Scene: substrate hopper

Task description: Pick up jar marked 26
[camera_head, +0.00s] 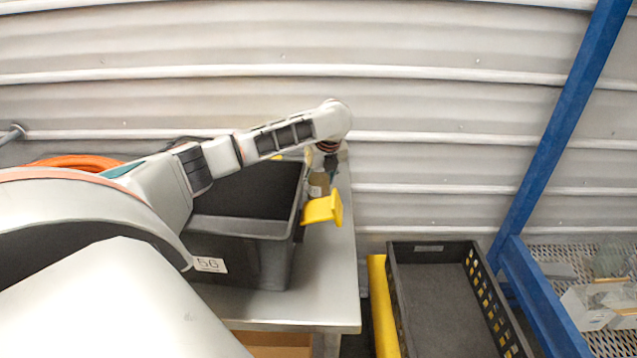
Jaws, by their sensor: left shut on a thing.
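My left arm reaches in from the left across a black bin (268,262). Its wrist bends down past the bin's right side. My left gripper (329,160) is small in the picture and partly hidden under the wrist. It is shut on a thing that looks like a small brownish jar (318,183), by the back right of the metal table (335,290). No number is readable on the jar. My right gripper is not in view.
A yellow flap or scoop (323,208) juts out at the bin's right side. The bin bears a label reading 56 (210,264). A black crate (432,300) stands right of the table, left of a blue-framed mesh shelf (545,295). A corrugated wall is behind.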

